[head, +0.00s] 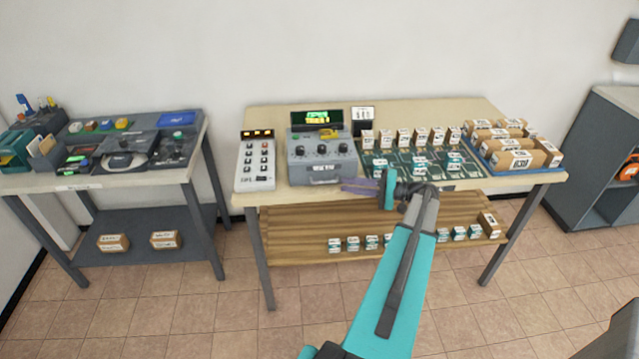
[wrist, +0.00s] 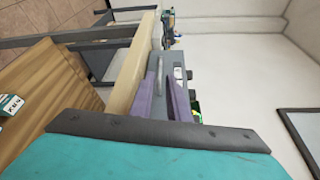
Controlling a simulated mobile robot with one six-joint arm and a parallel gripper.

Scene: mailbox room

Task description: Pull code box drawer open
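The code box (head: 322,160) is a grey unit with two knobs and a lit green display, standing on the middle table. Its drawer handle (head: 322,182) is low on the front face, above the table's front edge. The drawer looks closed. My gripper (head: 345,186), with purple fingers, is just right of the handle and points left along the table edge. In the wrist view the gripper (wrist: 162,82) has a gap between its fingers, and the pale handle (wrist: 160,62) shows just beyond the fingertips. I see nothing held, and cannot tell whether the fingers touch the handle.
A white keypad unit (head: 257,165) stands left of the code box. A green board (head: 415,163) with small boxes is on the right, beside a blue tray (head: 489,155) of cartons. A wooden shelf (head: 300,225) lies below the tabletop. A side table (head: 60,183) stands left.

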